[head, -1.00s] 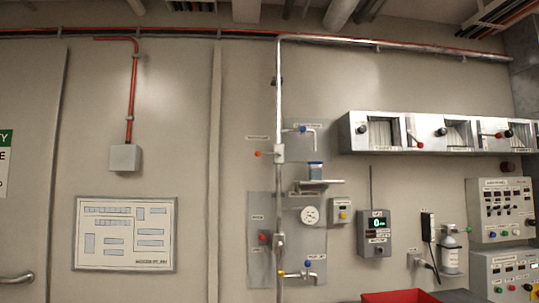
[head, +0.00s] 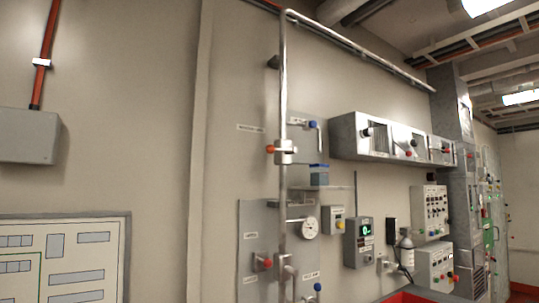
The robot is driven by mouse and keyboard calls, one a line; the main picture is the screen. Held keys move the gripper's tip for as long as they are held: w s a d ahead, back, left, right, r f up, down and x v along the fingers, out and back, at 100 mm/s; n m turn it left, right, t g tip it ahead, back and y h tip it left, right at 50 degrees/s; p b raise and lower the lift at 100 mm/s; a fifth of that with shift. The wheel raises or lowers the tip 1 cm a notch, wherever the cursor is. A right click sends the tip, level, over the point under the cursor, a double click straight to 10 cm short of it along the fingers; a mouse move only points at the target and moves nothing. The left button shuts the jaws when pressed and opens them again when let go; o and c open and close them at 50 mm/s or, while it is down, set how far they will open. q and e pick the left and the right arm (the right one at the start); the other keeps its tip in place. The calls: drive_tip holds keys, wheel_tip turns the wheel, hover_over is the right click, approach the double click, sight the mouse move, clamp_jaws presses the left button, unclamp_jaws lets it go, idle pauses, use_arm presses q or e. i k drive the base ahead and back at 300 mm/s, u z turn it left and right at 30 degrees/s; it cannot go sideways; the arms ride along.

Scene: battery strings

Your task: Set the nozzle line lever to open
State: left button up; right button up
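A vertical steel pipe (head: 283,90) on the wall carries a valve with an orange-tipped lever (head: 271,149), which points left, across the pipe. A blue-tipped lever (head: 313,124) is on a small tap to its right. Lower down are a red knob (head: 264,263) left of the pipe and another blue-tipped lever (head: 317,287) near the bottom edge. Small label plates sit by them, but their text is too small to read, so I cannot tell which is the nozzle line lever. Neither of my grippers is in view.
A round gauge (head: 310,228), a shelf with a blue-topped container (head: 319,176) and a box with a green display (head: 360,241) are right of the pipe. A metal cabinet row (head: 346,150) juts out above. A red bin (head: 405,297) is at the bottom.

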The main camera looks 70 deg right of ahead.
sight(271, 149)
drive_tip(key=z, duration=0.8)
drive_tip(key=i, duration=1.4)
drive_tip(key=z, duration=1.35)
